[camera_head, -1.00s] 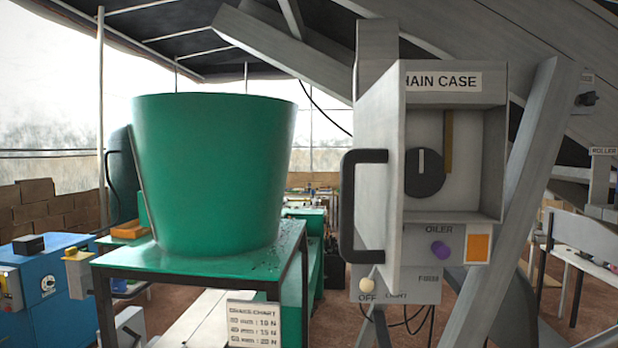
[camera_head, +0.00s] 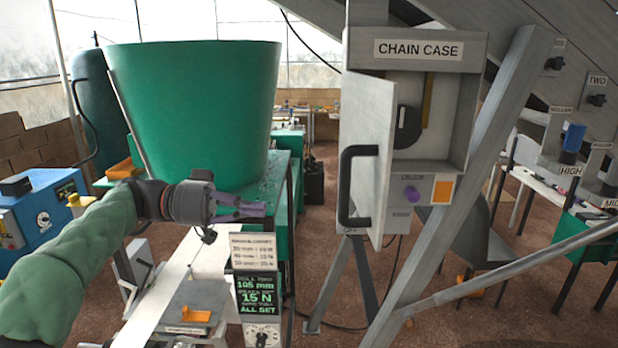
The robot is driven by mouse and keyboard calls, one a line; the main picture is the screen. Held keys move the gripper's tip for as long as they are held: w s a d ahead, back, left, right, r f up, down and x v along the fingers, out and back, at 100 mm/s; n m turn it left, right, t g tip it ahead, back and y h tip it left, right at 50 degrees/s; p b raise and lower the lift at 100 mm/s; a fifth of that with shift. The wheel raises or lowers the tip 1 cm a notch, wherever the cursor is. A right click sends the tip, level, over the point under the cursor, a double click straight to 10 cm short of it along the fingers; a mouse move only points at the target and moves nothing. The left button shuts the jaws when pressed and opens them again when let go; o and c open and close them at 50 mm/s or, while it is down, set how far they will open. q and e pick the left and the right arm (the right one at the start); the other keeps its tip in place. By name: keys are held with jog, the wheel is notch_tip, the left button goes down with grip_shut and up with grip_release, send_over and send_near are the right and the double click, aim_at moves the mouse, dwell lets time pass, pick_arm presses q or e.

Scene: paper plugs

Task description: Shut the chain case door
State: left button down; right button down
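The chain case (camera_head: 462,105) is a grey box under a "CHAIN CASE" label, right of centre. Its door (camera_head: 372,125) stands open, jutting toward me from the case's left side and partly hiding the inside. A black bar handle (camera_head: 346,190) is on the door's outer, left face. Inside show part of a dark disc (camera_head: 408,128) and a brass-coloured strip (camera_head: 428,100). My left gripper (camera_head: 258,211) is left of the handle, clear of it and in front of the green stand. Its fingers look close together, but the gap is unclear. My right gripper is not in view.
A big green tub (camera_head: 190,110) stands on a green table (camera_head: 265,185) behind my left gripper. An oiler panel with a purple knob (camera_head: 412,194) sits below the case. Slanted grey beams (camera_head: 455,190) stand right of it. Floor shows between table and case.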

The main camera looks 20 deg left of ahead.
aim_at(343, 194)
pick_arm(q)
jog(key=s+r+m+g, duration=0.2)
jog(key=s+r+m, duration=0.1)
jog(key=s+r, duration=0.3)
jog(key=shift+h, duration=0.4)
jog(key=w+d+p, duration=0.1)
jog(key=d, duration=0.3)
jog(key=w+d+p, duration=0.1)
jog(key=d+p, duration=0.1)
jog(key=d, duration=0.2)
jog(key=w+d+p, duration=0.1)
jog(key=d, duration=0.4)
jog(key=shift+w+d+r, duration=0.1)
jog(key=shift+w+r, duration=0.05)
jog(key=shift+d, duration=0.1)
